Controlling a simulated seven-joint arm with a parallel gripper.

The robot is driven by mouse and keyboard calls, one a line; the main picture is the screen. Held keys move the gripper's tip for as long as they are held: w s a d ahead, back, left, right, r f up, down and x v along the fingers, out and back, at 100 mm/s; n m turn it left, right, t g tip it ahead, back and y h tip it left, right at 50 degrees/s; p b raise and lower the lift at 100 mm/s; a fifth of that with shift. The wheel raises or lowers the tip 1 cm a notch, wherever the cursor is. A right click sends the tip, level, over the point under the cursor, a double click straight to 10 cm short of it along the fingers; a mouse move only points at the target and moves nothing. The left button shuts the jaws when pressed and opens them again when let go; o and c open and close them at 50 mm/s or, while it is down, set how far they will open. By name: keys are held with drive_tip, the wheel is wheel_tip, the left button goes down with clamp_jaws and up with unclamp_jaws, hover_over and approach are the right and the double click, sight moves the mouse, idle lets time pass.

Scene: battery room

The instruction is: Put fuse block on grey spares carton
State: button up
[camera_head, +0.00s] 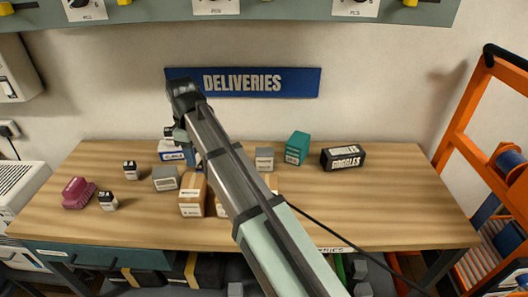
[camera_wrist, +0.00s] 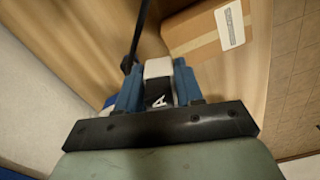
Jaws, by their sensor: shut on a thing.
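My gripper (camera_wrist: 157,72) has its blue fingers shut on a small white and black block (camera_wrist: 158,68), which looks like the fuse block; a white letter shows on its black face. In the head view my arm covers most of the gripper, and the held block cannot be made out. Two grey cartons stand on the table: one left of the brown boxes (camera_head: 166,179), one right of my arm (camera_head: 264,158). I cannot read which is the spares carton. In the wrist view a brown carton with a white label (camera_wrist: 207,28) lies beyond the gripper.
The wooden table (camera_head: 370,215) also holds a brown box (camera_head: 193,196), a teal box (camera_head: 297,148), a black goggles box (camera_head: 343,157), a maroon item (camera_head: 77,193) and two small black-and-white blocks (camera_head: 130,170) (camera_head: 108,201). A blue-and-white box (camera_head: 172,150) stands at the back. The table's right side is clear.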

drive_tip(key=w+d+r+m, duration=0.25)
drive_tip(key=w+d, duration=0.45)
drive_tip(key=d, duration=0.5)
wheel_tip(320, 180, up, 3)
drive_tip(key=n, duration=0.6)
hover_over(267, 151)
drive_tip(key=shift+m, duration=0.25)
drive_tip(key=shift+f, duration=4.75)
drive_tip(key=shift+f, duration=0.1)
drive_tip(key=o, duration=1.1)
wheel_tip(267, 151, up, 12)
